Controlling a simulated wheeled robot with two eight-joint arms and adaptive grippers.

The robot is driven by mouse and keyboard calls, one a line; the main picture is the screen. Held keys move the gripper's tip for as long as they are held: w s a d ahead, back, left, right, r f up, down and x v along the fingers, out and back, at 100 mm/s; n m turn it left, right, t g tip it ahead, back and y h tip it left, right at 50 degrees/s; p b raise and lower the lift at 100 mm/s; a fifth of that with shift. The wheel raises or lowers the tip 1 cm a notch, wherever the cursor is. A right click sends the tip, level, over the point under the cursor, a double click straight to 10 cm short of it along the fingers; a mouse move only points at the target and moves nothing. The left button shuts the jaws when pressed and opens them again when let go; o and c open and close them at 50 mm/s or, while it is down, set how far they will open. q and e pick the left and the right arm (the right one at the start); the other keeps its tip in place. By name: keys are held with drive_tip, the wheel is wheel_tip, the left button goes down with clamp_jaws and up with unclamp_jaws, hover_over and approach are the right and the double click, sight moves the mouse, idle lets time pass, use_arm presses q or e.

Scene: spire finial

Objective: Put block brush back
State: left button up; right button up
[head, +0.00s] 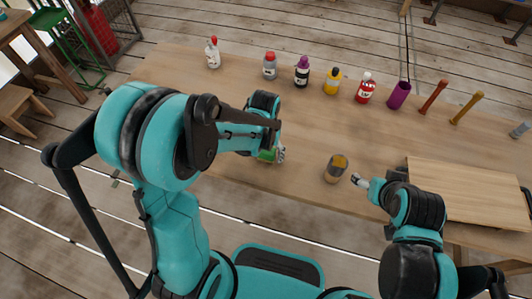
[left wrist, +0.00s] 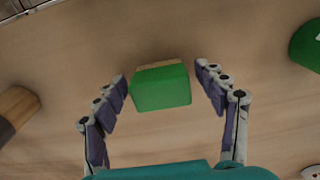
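The block brush appears to be the green block with a tan edge (left wrist: 160,87) in the left wrist view, lying on the table. In the head view only a bit of its green (head: 267,155) shows beneath my left gripper (head: 280,152). In the left wrist view the left gripper's fingers (left wrist: 168,88) are spread on either side of the block. The left fingertip is very close to it, and a gap shows at the right. My right gripper (head: 360,182) is low over the table's near side; its finger opening is too small to tell.
A brown-topped jar (head: 337,169) stands between my grippers. Several bottles, a purple cup (head: 399,95) and upright sticks (head: 433,96) line the far side. A wooden board (head: 465,190) lies at right. Another green object (left wrist: 308,46) and a wooden-and-dark object (left wrist: 15,110) flank the block. The table's middle is clear.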

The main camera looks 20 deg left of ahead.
sight(266, 152)
use_arm(q)
drive_tip(key=shift+r, duration=0.2)
wheel_tip(266, 152, up, 11)
drive_tip(key=p, duration=0.4)
drive_tip(key=shift+s+p, duration=0.15)
drive_tip(key=shift+p, duration=0.2)
drive_tip(key=s+a+r+t, duration=0.4)
drive_tip(key=s+r+t, duration=0.3)
drive_tip(key=s+r, duration=0.1)
drive_tip(key=shift+s+a+r, duration=0.35)
drive_tip(key=shift+s, duration=0.4)
drive_tip(key=shift+a, duration=0.1)
